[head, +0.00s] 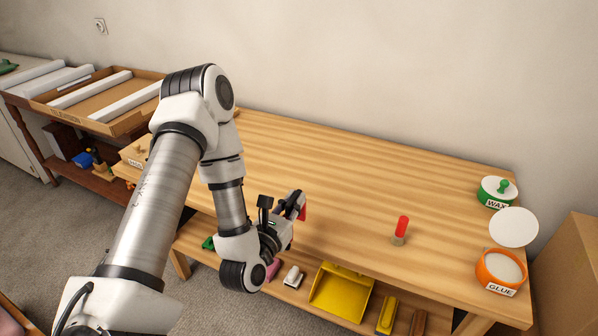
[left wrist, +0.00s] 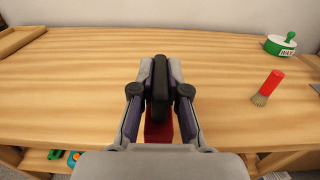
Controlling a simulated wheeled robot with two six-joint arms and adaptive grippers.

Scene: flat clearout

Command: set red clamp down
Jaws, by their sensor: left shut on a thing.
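My left gripper (head: 293,208) is over the front part of the wooden table and shut on the red clamp (head: 303,213). In the left wrist view the clamp shows as a black bar (left wrist: 160,85) between the fingers, with a red part (left wrist: 158,131) below it. The fingers and wrist hide much of the clamp. I cannot tell whether it touches the tabletop (head: 345,190). My right gripper is not in view.
A red-handled brush (head: 402,228) stands right of the gripper. A green WAX tin (head: 497,192), a white lid (head: 513,228) and an orange GLUE pot (head: 500,271) are at the right end. A yellow dustpan (head: 341,291) lies on the lower shelf. The table's middle is clear.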

